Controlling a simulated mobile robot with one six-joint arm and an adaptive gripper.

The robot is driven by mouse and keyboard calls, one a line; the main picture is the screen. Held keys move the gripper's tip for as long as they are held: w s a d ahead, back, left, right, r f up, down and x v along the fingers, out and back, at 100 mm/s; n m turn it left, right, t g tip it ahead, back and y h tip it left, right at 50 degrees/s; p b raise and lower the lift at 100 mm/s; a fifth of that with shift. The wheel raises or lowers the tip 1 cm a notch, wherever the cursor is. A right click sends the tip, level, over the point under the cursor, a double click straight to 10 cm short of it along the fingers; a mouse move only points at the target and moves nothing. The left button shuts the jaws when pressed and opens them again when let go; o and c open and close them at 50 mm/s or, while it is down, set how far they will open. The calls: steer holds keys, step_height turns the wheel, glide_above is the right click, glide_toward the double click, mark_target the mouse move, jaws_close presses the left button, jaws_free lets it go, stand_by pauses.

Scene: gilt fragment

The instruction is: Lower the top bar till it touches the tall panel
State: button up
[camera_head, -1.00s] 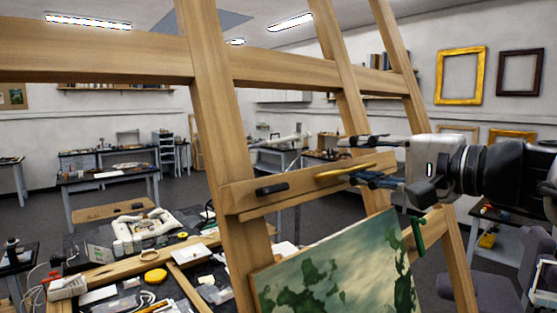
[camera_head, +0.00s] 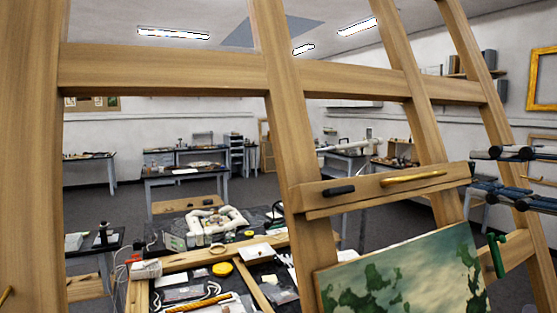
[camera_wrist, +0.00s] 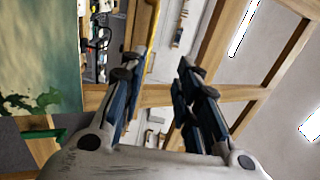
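The top bar (camera_head: 352,195) is a wooden crosspiece on the easel, with a gold handle (camera_head: 412,178) and a black knob (camera_head: 339,192). The tall panel (camera_head: 400,275) is a green and cream painting below it. A gap shows between the bar's lower edge and the panel's top edge. My gripper (camera_head: 482,169) is open and empty at the right edge, right of the handle. In the wrist view my gripper's two fingers (camera_wrist: 160,62) are spread. The gold handle (camera_wrist: 153,42) shows beyond, near the left finger, with the panel (camera_wrist: 40,60) at left.
The easel's wooden posts and upper crossbeam (camera_head: 165,70) fill much of the view. A green clamp (camera_head: 496,255) is at the panel's right edge. A cluttered worktable (camera_head: 215,280) stands behind the easel. Other tables (camera_head: 185,172) stand farther back, with open floor between.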

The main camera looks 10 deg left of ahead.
steer(key=p+v, duration=0.1)
steer(key=v, duration=1.1)
steer(key=shift+s+r, duration=0.2)
steer(key=shift+s, duration=0.15)
stand_by(0.4)
stand_by(0.4)
